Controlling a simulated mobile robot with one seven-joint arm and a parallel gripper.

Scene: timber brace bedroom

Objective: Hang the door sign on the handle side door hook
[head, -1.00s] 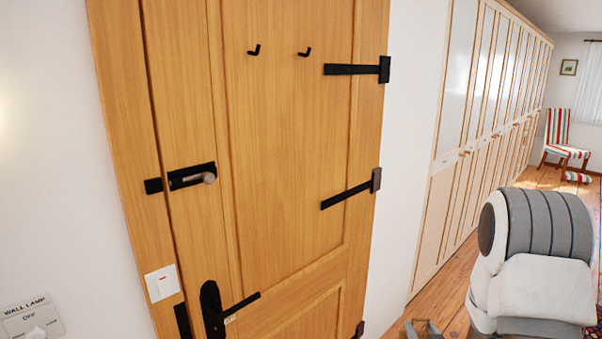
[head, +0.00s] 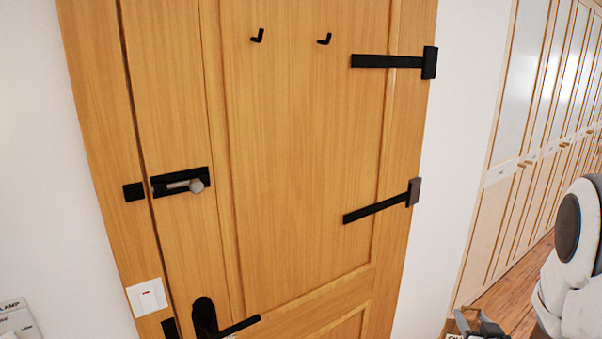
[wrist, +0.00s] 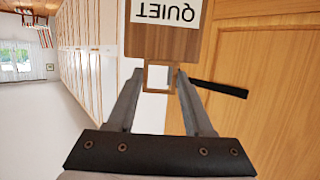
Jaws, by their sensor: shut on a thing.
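The door sign (wrist: 158,38) is a brown wooden board with a white label reading QUIET, upside down in the wrist view. It has a square open loop (wrist: 160,64) at its end. My gripper (wrist: 160,80) is shut on this loop. In the head view my gripper (head: 480,325) is at the bottom edge, right of the door, with most of the sign out of frame. The handle side door hook (head: 257,35) is the left of two small black hooks high on the wooden door. It is empty, and my gripper is well below and right of it.
The other hook (head: 325,39) is empty too. Black hinge straps (head: 387,61) cross the door's right side. A bolt (head: 180,182) and a lever handle (head: 225,325) stick out on the left. A wardrobe row (head: 540,140) stands at right.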

